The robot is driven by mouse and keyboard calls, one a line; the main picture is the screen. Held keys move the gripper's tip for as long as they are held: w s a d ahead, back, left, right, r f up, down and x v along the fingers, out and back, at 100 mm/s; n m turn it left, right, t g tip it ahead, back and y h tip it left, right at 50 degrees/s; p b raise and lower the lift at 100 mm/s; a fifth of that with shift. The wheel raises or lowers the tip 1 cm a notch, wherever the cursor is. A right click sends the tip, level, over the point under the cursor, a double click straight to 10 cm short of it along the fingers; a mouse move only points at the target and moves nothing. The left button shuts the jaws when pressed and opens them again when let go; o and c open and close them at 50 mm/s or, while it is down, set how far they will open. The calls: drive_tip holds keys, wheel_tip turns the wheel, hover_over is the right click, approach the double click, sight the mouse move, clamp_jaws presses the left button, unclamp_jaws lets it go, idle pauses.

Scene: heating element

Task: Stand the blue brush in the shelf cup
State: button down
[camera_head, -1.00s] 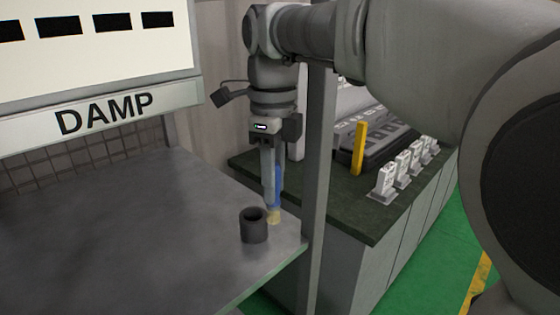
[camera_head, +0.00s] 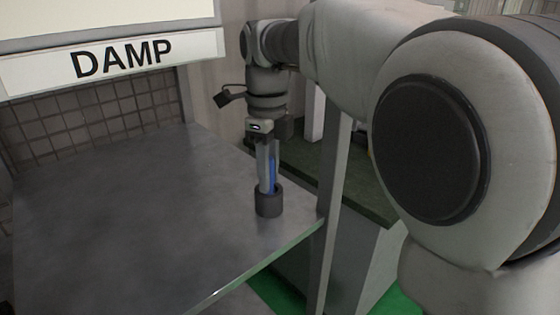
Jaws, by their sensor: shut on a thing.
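The dark grey cup (camera_head: 269,203) stands upright on the grey shelf, near its right edge. The blue brush (camera_head: 273,172) is upright, with its lower end inside the cup, so its bristles are hidden by the cup wall. My gripper (camera_head: 268,178) points straight down over the cup and is shut on the brush. Its fingertips are at about the height of the cup's rim. I cannot tell whether the brush touches the cup's bottom.
The shelf (camera_head: 130,230) is bare to the left of the cup. A grey upright post (camera_head: 331,210) stands just right of the shelf's edge. A dark-topped counter (camera_head: 365,195) lies behind it. A "DAMP" sign (camera_head: 123,59) hangs above the shelf.

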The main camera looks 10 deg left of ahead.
drive_tip(key=shift+f, duration=0.15)
drive_tip(key=c, duration=0.6)
unclamp_jaws()
drive_tip(key=shift+f, duration=0.1)
drive_tip(key=shift+f+b, duration=0.1)
drive_tip(key=shift+b, duration=0.35)
drive_tip(key=r+p, duration=0.1)
drive_tip(key=r, duration=0.1)
drive_tip(key=r+p, duration=0.1)
drive_tip(key=r, duration=0.2)
drive_tip(key=r+p, duration=0.1)
drive_tip(key=r, duration=0.2)
drive_tip(key=shift+w+a+p, duration=0.1)
drive_tip(key=shift+w+p, duration=0.2)
drive_tip(key=shift+p, duration=0.1)
